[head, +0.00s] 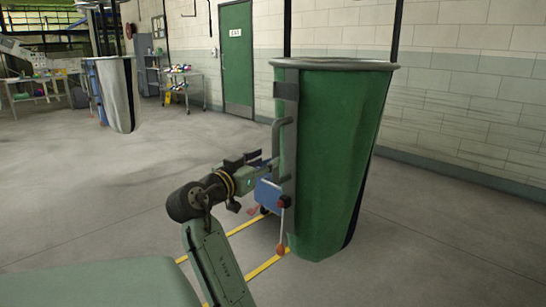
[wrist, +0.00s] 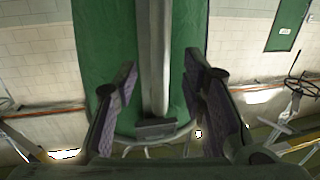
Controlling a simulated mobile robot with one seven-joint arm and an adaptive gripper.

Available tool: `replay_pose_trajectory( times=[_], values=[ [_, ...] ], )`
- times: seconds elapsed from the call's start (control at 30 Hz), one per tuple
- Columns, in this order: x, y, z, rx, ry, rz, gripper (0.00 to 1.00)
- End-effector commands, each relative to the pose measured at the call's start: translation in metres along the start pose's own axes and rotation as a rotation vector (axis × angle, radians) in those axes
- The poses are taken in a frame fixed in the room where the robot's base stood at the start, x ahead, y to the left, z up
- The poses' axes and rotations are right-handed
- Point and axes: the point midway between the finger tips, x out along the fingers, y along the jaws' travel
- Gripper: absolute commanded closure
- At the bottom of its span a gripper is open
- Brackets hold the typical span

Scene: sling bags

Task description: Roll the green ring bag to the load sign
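The green ring bag (head: 335,150) hangs tall at the right of the head view, with a grey rim ring, a grey upright post and a grey handle (head: 283,135) on its left side. The bag also fills the upper middle of the wrist view (wrist: 100,50). My gripper (head: 262,160) is at the handle's height. In the wrist view, its two dark finger pads (wrist: 160,75) stand apart, on either side of a grey upright bar (wrist: 154,60), with gaps on both sides. I cannot make out a load sign in either view.
A white bag (head: 118,95) on a similar frame stands at the back left. A cart with colourful items (head: 180,82) and a green exit door (head: 236,60) are at the back wall. Yellow floor lines (head: 265,266) run below the green bag. The floor at left is open.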

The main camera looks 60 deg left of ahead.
Motion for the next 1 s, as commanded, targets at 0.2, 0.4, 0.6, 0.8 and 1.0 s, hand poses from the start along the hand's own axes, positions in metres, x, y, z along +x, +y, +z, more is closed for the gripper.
replay_pose_trajectory(
  times=[0.2, 0.4, 0.6, 0.8, 1.0],
  values=[
    [-0.043, 0.000, 0.000, 0.000, 0.000, -0.002, 0.62],
    [-0.061, 0.000, 0.000, 0.000, 0.000, 0.000, 0.62],
    [-0.064, 0.000, 0.000, 0.000, 0.000, 0.001, 0.62],
    [-0.063, 0.000, 0.000, 0.000, 0.000, 0.000, 0.62],
    [-0.063, 0.000, 0.000, 0.000, 0.000, 0.000, 0.62]
  ],
)
